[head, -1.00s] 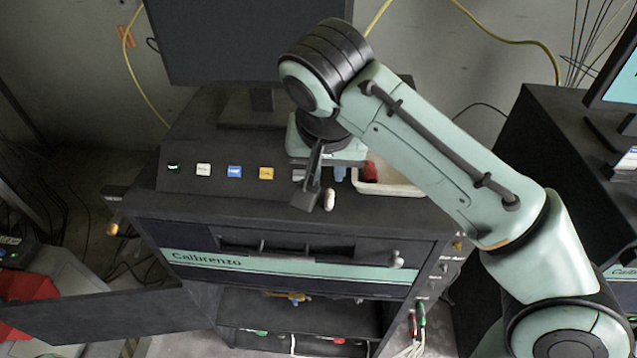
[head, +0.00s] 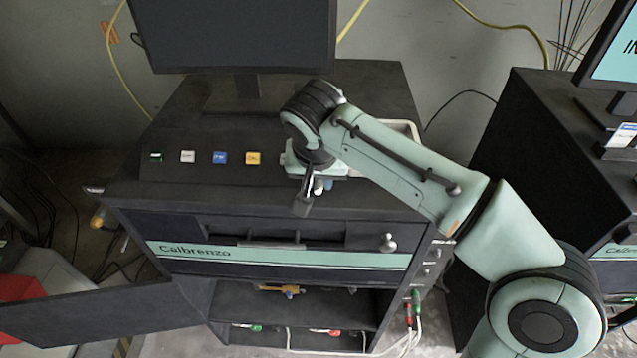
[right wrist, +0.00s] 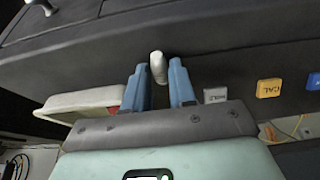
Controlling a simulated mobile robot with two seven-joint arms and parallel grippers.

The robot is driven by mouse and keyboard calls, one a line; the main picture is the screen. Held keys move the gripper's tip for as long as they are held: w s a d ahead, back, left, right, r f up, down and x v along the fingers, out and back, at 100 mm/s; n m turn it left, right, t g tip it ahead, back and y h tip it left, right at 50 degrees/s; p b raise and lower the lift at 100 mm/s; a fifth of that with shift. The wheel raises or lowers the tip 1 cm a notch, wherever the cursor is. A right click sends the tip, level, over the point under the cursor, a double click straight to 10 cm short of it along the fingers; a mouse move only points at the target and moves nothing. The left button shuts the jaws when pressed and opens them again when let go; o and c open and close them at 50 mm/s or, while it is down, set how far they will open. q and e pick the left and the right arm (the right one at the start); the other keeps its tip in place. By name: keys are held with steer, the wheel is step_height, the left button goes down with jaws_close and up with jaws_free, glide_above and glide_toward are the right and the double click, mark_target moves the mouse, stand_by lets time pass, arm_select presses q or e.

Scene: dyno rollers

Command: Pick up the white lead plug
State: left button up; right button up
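A small whitish rounded piece, which looks like the white lead plug (right wrist: 158,66), is at the front of the dark console top. In the right wrist view it appears in the gap between my two blue fingertips. Dark space shows beside it, and I cannot see any firm contact. My right gripper (right wrist: 159,75) is open and comes down over the front edge of the console. My left gripper is not in view.
A white tray (head: 404,128) with something red inside, seen in the wrist view, sits beside the gripper. Several labelled buttons, including a blue one (head: 220,158) and a yellow one (head: 253,158), line the console. A monitor (head: 235,35) stands behind. Red and green plugs (head: 412,302) hang low right.

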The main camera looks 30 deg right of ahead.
jaws_close()
